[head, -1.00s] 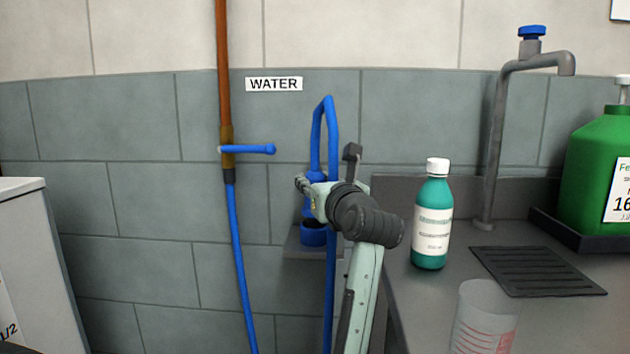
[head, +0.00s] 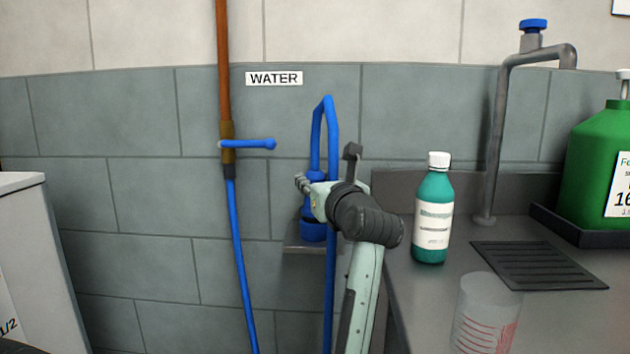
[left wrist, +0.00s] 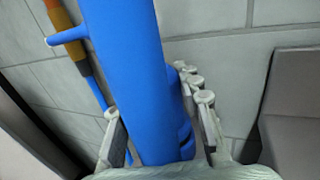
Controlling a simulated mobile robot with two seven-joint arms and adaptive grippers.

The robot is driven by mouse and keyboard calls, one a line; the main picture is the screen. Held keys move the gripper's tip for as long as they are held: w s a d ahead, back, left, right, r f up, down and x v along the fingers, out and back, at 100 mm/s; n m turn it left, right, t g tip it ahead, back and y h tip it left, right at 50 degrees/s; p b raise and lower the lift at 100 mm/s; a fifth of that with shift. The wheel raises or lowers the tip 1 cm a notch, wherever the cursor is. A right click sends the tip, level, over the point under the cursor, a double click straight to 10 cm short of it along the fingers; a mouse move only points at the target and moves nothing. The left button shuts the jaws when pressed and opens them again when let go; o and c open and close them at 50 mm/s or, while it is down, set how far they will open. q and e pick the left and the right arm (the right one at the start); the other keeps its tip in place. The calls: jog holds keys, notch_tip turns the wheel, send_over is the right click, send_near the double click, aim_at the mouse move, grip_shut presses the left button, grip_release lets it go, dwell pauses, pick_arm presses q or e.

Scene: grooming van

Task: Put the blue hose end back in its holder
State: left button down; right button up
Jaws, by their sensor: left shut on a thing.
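The blue hose end (head: 309,208) is upright in the head view, with its hose looping up above it and down behind my arm. My left gripper (head: 308,187) is shut on it; in the left wrist view the blue hose end (left wrist: 125,75) fills the space between the fingers (left wrist: 160,135). The holder, a blue cup (head: 313,231) on a small grey wall ledge (head: 297,248), is directly below. The hose end's lower part meets the cup's top in the head view. How deep it sits in the cup is hidden. My right gripper is out of view.
At right, a counter holds a teal bottle (head: 433,210), a clear measuring cup (head: 486,315), a tap (head: 492,140) and a green jug (head: 598,165).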

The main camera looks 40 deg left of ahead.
pick_arm(q)
jog(key=shift+f+b, duration=0.55)
jog(key=shift+f, duration=0.1)
dwell(0.4)
jog(key=c, duration=1)
grip_release()
notch_tip(320, 180, up, 10)
jog(key=shift+r, duration=0.1)
jog(key=shift+a, duration=0.1)
